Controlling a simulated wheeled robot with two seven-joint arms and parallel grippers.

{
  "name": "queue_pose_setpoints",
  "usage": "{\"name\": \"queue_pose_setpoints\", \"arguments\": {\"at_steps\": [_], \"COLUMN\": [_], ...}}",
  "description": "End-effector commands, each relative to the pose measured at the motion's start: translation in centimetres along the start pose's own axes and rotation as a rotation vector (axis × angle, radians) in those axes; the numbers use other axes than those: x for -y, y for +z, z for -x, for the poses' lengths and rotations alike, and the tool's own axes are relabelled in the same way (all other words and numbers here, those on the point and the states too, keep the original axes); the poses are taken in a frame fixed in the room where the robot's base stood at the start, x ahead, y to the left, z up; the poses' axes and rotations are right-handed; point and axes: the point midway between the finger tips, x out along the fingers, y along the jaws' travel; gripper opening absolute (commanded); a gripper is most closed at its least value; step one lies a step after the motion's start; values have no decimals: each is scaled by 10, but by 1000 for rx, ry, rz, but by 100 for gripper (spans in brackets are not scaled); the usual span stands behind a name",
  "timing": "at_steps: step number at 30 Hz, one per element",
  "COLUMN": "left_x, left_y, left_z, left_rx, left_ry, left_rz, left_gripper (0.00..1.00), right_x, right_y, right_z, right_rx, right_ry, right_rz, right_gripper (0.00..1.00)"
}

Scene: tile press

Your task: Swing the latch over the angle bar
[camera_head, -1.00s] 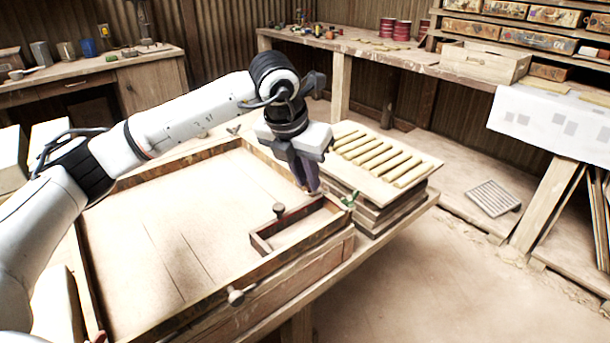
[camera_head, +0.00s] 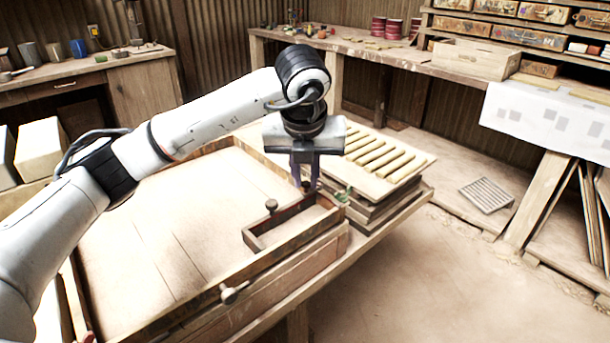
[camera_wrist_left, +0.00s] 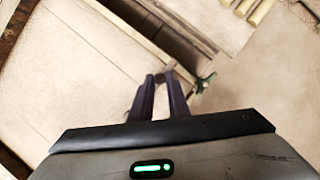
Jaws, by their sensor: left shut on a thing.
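The angle bar (camera_head: 258,239) is an L-shaped strip with a dark upright knob (camera_head: 271,205), set in the near right corner of the shallow wooden frame (camera_head: 190,308). A small green-handled piece (camera_head: 343,195), which looks like the latch, sits at the frame's right corner; it also shows in the left wrist view (camera_wrist_left: 205,83). My left gripper (camera_head: 307,187) points down just left of this green piece. Its fingers (camera_wrist_left: 162,76) are shut on a small dark knob, mostly hidden between the tips; I cannot tell which part the knob belongs to. My right gripper is out of view.
A stack of boards with a slatted top (camera_head: 385,160) stands close right of the frame. A grey knob (camera_head: 234,292) sticks out of the frame's near side. A workbench (camera_head: 400,50) stands behind.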

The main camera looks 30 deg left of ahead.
Motion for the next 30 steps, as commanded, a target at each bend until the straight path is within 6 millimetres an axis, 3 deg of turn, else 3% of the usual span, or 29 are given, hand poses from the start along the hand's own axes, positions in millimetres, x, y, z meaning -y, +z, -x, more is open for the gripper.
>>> {"name": "queue_pose_setpoints", "arguments": {"at_steps": [7,8,11,22,30], "left_x": [0,0,0,0,1], "left_y": [-1,-1,-1,0,1], "left_z": [0,0,0,5,52], "left_rx": [-2,-2,-2,0,4], "left_ry": [-1,-1,-1,-2,-4], "left_rz": [-1,-1,-2,-2,-2], "left_gripper": [0,17,34,34,34], "right_x": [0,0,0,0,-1], "right_y": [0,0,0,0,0], "right_z": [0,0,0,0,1], "right_rx": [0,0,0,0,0], "right_ry": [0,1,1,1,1], "right_rz": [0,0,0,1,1], "right_gripper": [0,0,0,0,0]}}
